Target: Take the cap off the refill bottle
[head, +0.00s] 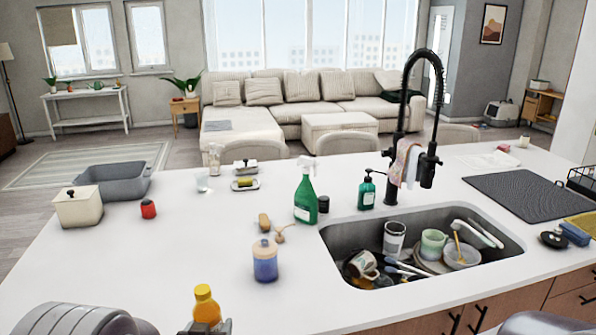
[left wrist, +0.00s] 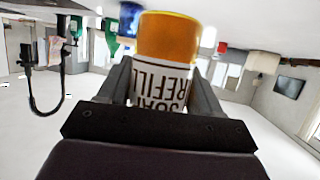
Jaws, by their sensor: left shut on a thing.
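My left gripper (head: 208,327) is shut on the bottle, below that top. In the left wrist view, which is upside down, the bottle (left wrist: 165,40) shows its orange body and a white label reading "SOAP REFILL" between the two fingers (left wrist: 165,95). The cap is hidden there. My right gripper is not in view; only a grey part of my arm shows at bottom right.
The sink (head: 335,240) holds dirty dishes.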

